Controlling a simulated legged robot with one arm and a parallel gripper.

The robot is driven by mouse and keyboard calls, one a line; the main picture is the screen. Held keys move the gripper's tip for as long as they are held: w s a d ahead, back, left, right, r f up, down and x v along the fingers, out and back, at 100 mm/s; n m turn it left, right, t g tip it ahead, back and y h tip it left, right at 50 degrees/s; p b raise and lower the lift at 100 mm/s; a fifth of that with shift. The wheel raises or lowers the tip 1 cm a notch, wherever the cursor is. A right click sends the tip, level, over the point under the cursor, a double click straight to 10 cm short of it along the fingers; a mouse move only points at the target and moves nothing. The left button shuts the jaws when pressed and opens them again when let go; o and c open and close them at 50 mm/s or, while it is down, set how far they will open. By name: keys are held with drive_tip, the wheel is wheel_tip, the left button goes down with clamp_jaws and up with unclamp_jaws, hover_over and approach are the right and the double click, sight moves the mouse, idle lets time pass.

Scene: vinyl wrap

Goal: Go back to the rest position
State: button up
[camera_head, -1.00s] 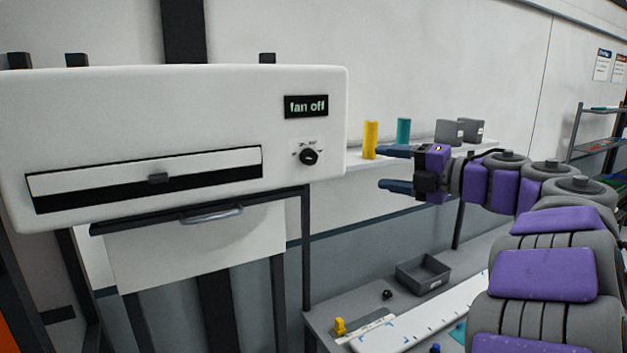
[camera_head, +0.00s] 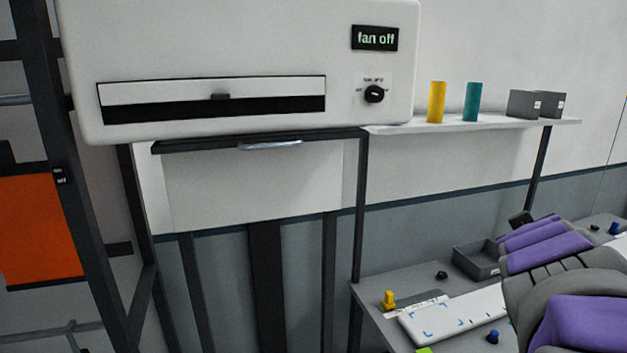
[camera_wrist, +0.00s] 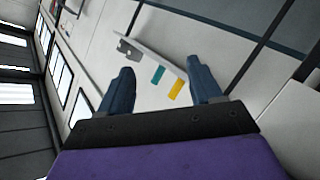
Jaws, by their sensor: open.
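My gripper (camera_wrist: 161,90) shows in the wrist view with its two blue fingers apart and nothing between them. Beyond the fingers, and well away from them, are the wall shelf (camera_wrist: 150,55) and the yellow roll (camera_wrist: 176,89) and teal roll (camera_wrist: 158,74) on it. In the head view my purple and grey arm is folded at the lower right, and the gripper's fingers are not visible there.
A white machine (camera_head: 240,55) with a "fan off" display (camera_head: 375,38) and a dial (camera_head: 374,94) fills the upper left. The wall shelf (camera_head: 400,129) holds a yellow roll (camera_head: 436,102), a teal roll (camera_head: 472,101) and grey boxes (camera_head: 524,103). A bench (camera_head: 375,318) with a grey bin (camera_head: 472,263) stands below.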

drive_tip(key=s+a+f+m+g+y+b, duration=0.1)
drive_tip(key=s+a+f+g, duration=0.1)
drive_tip(key=s+a+f, duration=0.45)
drive_tip(key=s+a+f+g+y+b, duration=0.1)
drive_tip(key=s+f+g+y+b, duration=0.15)
drive_tip(key=f, duration=0.65)
drive_tip(key=s+a+f+m+g+y+b, duration=0.1)
drive_tip(key=s+a+f+g, duration=0.3)
drive_tip(key=f, duration=0.4)
drive_tip(key=s+a+f+g+y+b, duration=0.1)
drive_tip(key=s+a+f+g, duration=0.1)
drive_tip(key=s+a+f, duration=0.3)
drive_tip(key=s+a+f+g+y+b, duration=0.1)
drive_tip(key=s+a+f, duration=0.4)
drive_tip(key=s, duration=0.8)
drive_tip(key=shift+s+a+f+n+g+y, duration=0.35)
drive_tip(key=shift+a+g+y, duration=0.4)
drive_tip(key=shift+a+g, duration=0.35)
drive_tip(key=shift+w+d+r, duration=0.1)
drive_tip(key=shift+d, duration=0.05)
